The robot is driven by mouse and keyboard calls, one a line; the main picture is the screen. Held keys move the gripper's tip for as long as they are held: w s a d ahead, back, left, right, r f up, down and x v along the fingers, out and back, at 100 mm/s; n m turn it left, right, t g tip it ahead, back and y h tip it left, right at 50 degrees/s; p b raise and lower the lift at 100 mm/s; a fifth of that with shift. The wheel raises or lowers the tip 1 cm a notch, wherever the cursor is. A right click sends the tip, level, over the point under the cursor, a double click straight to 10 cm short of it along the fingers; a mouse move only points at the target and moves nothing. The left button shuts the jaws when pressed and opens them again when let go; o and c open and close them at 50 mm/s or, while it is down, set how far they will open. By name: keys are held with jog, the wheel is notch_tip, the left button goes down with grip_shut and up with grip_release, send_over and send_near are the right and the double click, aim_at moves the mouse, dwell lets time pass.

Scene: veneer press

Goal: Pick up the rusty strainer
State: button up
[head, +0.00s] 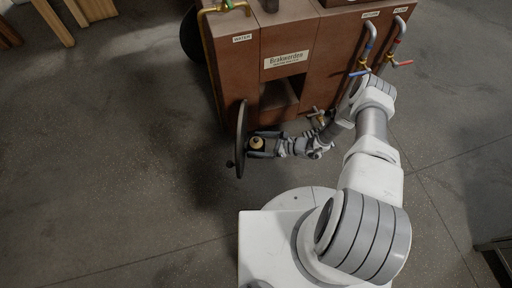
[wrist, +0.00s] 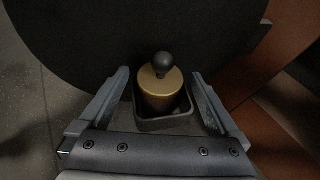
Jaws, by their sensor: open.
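No thing in view is plainly a rusty strainer. A brass-coloured cylinder with a black ball knob (wrist: 160,92) sits upright in a small dark square holder (wrist: 165,124) in the wrist view. It may be the strainer, but I cannot tell. It also shows small in the head view (head: 257,142). My gripper (wrist: 158,76) is open, with one finger on each side of the cylinder and holder. In the head view my gripper (head: 252,146) is beside a large dark round plate (head: 240,135). Whether the fingers touch anything is not clear.
A red-brown machine cabinet (head: 290,45) stands behind, with a dark opening (head: 278,95). Pipes with a blue-handled valve (head: 360,73) and a red-handled valve (head: 402,63) run down its right side. The grey floor (head: 110,150) at left is clear.

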jog(key=shift+w+a+f, duration=0.2)
jog(key=shift+a, duration=0.25)
jog(key=c, duration=1.4)
jog(key=shift+c, duration=0.6)
jog(key=shift+r, duration=0.15)
